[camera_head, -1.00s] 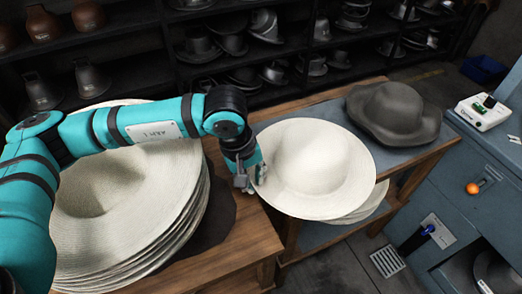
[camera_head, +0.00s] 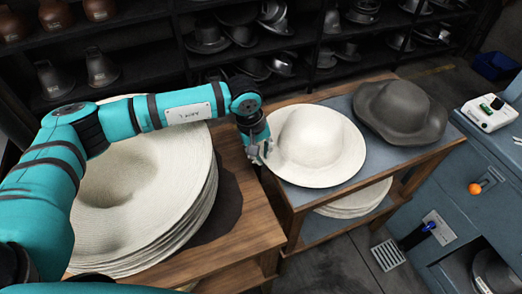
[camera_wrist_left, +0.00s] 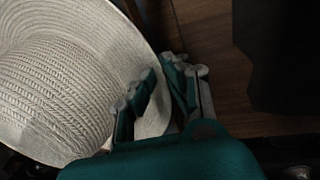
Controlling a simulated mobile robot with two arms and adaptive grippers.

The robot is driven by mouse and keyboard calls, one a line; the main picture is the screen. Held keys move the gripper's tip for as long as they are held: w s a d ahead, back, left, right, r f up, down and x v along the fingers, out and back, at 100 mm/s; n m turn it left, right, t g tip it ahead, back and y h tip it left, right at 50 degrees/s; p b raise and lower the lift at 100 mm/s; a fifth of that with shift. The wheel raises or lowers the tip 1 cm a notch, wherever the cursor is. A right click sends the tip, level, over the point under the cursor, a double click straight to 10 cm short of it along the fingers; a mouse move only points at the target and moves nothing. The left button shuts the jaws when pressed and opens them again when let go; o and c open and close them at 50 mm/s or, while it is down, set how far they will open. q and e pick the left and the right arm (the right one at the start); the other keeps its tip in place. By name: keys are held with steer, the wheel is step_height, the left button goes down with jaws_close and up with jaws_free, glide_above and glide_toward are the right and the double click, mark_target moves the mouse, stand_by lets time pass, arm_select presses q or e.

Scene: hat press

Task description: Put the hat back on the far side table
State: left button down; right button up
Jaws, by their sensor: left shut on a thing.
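The white hat (camera_head: 312,140) is over the far side table (camera_head: 296,196), brim low and level. Whether its underside touches the tabletop is hard to tell. My left gripper (camera_head: 262,150) is shut on the hat's near-left brim. In the left wrist view the fingers (camera_wrist_left: 158,95) pinch the brim of the woven hat (camera_wrist_left: 50,90). My right gripper is not in view.
A grey hat (camera_head: 402,112) sits on the same table, to the right of the white hat. A stack of white hats (camera_head: 140,200) stands on the wooden table at left. More white hats (camera_head: 352,202) lie on the lower shelf. A blue machine (camera_head: 450,195) stands at right.

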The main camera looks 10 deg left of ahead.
arm_select(q)
steer(key=c, duration=1.4)
jaws_free()
steer(key=r, duration=0.4)
steer(key=s+a+r+b, duration=0.1)
steer(key=r, duration=0.3)
steer(key=r+b, duration=0.1)
steer(key=r, duration=0.3)
steer(key=shift+s+a, duration=0.2)
steer(key=shift+a, duration=0.2)
